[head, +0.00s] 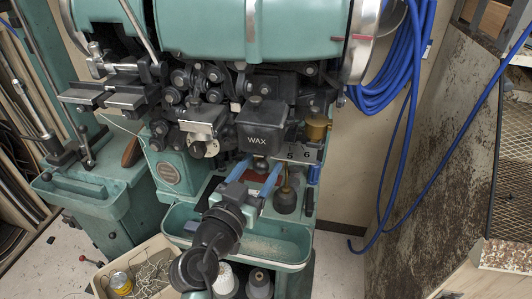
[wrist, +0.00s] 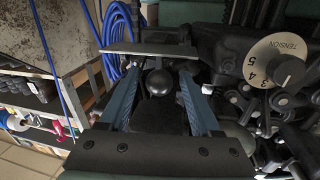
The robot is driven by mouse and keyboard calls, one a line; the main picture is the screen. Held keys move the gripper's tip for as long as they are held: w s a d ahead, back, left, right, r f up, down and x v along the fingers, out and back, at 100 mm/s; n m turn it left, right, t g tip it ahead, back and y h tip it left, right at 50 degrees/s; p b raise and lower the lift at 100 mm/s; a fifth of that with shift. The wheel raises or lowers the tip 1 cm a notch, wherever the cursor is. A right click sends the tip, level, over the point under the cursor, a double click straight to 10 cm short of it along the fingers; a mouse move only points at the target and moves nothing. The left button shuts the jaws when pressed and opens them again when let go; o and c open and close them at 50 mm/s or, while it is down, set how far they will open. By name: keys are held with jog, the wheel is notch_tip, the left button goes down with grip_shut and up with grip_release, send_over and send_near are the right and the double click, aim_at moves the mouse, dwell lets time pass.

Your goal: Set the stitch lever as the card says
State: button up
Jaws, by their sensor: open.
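The stitch lever shows as a round black knob (wrist: 160,82) in the wrist view, on a dark stem. In the head view the knob (head: 260,164) is small, just below the pot marked WAX. A dark numbered plate (head: 303,155) beside it shows 5 and 6; its other numbers are hidden. My gripper (head: 259,172) is open, with its blue fingers reaching up toward the knob. In the wrist view my gripper (wrist: 155,90) has one finger on each side of the knob, with gaps showing. I cannot make out a card with a setting.
The WAX pot (head: 262,125) hangs directly above my fingers. An oil can (head: 287,195) stands close to their right. A green tray (head: 285,252) lies below. A tension dial (wrist: 276,62) is at right in the wrist view. Blue hoses (head: 385,65) hang at right.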

aim_at(266, 159)
jog(key=shift+x, duration=1.55)
grip_shut()
